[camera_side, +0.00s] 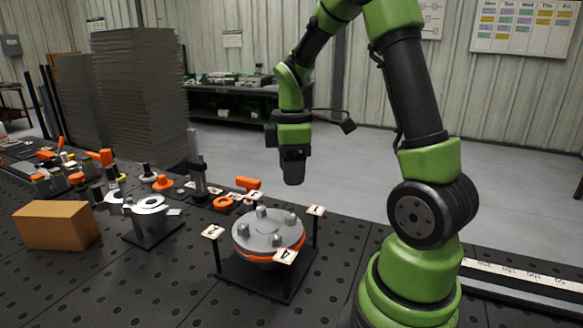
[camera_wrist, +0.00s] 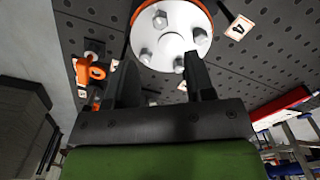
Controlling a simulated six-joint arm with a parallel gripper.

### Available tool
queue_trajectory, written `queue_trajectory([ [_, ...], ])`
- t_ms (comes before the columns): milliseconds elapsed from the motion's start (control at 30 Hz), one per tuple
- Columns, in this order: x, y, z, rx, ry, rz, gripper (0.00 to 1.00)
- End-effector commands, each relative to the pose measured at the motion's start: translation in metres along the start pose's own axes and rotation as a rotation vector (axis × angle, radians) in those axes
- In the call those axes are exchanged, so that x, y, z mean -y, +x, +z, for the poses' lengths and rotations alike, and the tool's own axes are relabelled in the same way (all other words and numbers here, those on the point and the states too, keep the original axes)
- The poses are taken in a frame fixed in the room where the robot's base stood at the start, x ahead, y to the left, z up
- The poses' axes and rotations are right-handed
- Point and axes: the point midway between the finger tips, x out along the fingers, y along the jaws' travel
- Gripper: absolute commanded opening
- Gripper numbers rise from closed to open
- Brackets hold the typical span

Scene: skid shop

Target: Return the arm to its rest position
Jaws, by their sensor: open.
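My green and black arm stands at the right in the side view. My gripper (camera_side: 293,172) hangs pointing down, above and slightly behind a round grey flange (camera_side: 268,238) with several bolts and an orange rim. In the wrist view my gripper (camera_wrist: 158,78) shows two dark fingers spread apart with nothing between them. The flange (camera_wrist: 172,45) lies beyond the fingertips there, apart from them as far as I can see.
The flange sits on a black stand (camera_side: 262,278) with numbered tags on posts. Left of it are a second fixture (camera_side: 150,208), a cardboard box (camera_side: 57,225) and a post (camera_side: 196,165). Orange parts (camera_side: 105,157) crowd the far left. The air around my gripper is clear.

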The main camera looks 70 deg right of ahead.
Motion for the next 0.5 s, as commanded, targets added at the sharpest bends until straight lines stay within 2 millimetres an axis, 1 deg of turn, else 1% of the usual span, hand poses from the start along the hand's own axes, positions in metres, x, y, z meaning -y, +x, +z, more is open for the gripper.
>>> queue_trajectory([
  [167,0.000,0.000,0.000,-0.001,0.001,0.001,0.49],
  [267,0.005,-0.007,-0.004,-0.015,0.026,0.016,0.49],
  [367,0.020,-0.026,-0.013,-0.062,0.106,0.057,0.49],
  [467,0.047,-0.052,-0.024,-0.151,0.238,0.100,0.49],
  [500,0.061,-0.063,-0.028,-0.197,0.299,0.111,0.49],
])
